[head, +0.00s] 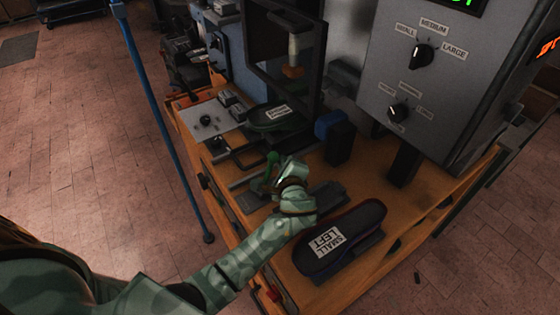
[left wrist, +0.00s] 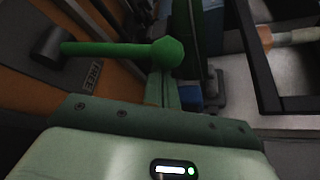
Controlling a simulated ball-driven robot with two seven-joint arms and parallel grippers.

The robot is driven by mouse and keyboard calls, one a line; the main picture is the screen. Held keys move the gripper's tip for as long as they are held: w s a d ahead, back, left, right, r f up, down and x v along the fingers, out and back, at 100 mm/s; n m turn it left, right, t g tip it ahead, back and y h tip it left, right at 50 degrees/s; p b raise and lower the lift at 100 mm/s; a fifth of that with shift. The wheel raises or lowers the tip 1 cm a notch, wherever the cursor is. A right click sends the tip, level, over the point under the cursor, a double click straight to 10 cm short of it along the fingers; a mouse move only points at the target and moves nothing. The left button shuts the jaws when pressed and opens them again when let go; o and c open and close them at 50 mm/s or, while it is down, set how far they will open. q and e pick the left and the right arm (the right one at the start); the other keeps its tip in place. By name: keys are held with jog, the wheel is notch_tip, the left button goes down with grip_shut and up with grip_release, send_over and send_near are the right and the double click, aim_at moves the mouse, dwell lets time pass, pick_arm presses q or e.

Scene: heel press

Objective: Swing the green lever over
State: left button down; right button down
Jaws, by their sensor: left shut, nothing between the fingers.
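The green lever (head: 271,160) stands up from the wooden bench beside a low metal fixture, its round knob at the top. My left gripper (head: 275,180) is just to the right of the lever, shut and empty; its fingertips are hard to make out here. In the left wrist view the lever (left wrist: 120,49) runs from a dark pivot at the left to a faceted green knob. The shut fingers (left wrist: 168,85) are close beside the knob; I cannot tell if they touch it. A label by the pivot seems to read "FREE". My right gripper is in neither view.
A sole marked "SMALL LEFT" (head: 328,240) lies on a block at the front right. Another labelled sole (head: 275,116) sits under the black press frame (head: 318,55). A grey control box (head: 440,90) with two knobs stands at the right. A blue post (head: 160,110) rises at the left.

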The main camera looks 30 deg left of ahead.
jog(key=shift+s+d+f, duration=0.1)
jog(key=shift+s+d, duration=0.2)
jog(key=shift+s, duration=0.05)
pick_arm(q)
jog(key=shift+a, duration=0.1)
